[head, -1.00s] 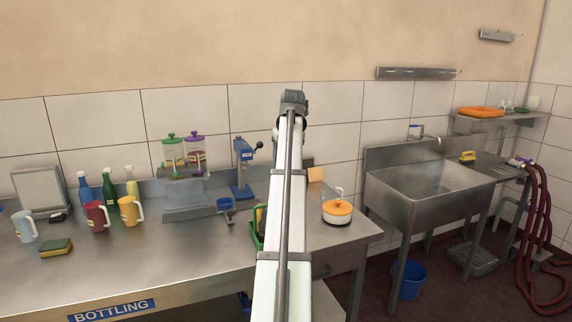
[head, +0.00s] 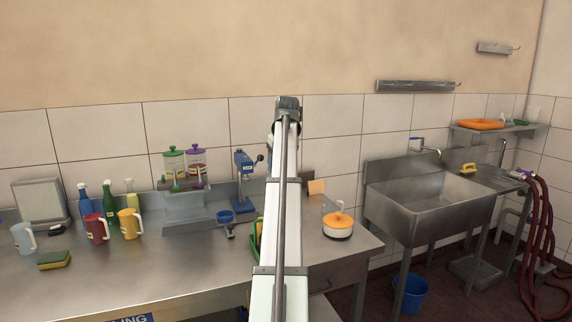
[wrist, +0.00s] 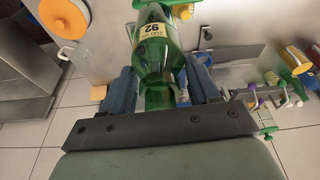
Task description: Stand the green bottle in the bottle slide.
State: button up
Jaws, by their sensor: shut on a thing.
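A green glass bottle (wrist: 155,55) with a cream numbered label is between the two blue fingers of my gripper (wrist: 159,84) in the wrist view. The fingers are shut on its narrower part, and the labelled body extends away from the gripper. In the head view my arm hides both the gripper and this bottle. A low steel stand with a front ledge (head: 187,226) by the back wall looks like the bottle slide, though I cannot be sure. Another dark green bottle (head: 109,205) stands at the left between a blue and a yellow one.
Red (head: 97,229) and yellow (head: 130,225) mugs and a sponge (head: 54,260) are at the left. Green and purple-lidded dispensers (head: 185,162) and a blue press (head: 243,172) stand at the back. An orange-lidded pot (head: 338,224) is at the right.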

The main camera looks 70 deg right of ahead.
jog(key=w+d+f+n, duration=0.2)
jog(key=w+f, duration=0.4)
jog(key=w, duration=0.4)
jog(key=w+d+f+n+y, duration=0.1)
jog(key=w+d+f+n, duration=0.2)
jog(key=w+f, duration=0.3)
jog(key=w+d+f+n+t+y, duration=0.1)
jog(key=w+d+f+n, duration=0.2)
jog(key=w, duration=1.3)
jog(key=shift+d+f, duration=0.45)
jog(key=shift+f, duration=1.3)
jog(key=shift+w+f, duration=0.1)
jog(key=shift+f, duration=0.75)
jog(key=shift+f, duration=0.85)
jog(key=o, duration=1.6)
jog(key=shift+c, duration=0.2)
jog(key=shift+r, duration=0.15)
notch_tip(320, 180, up, 9)
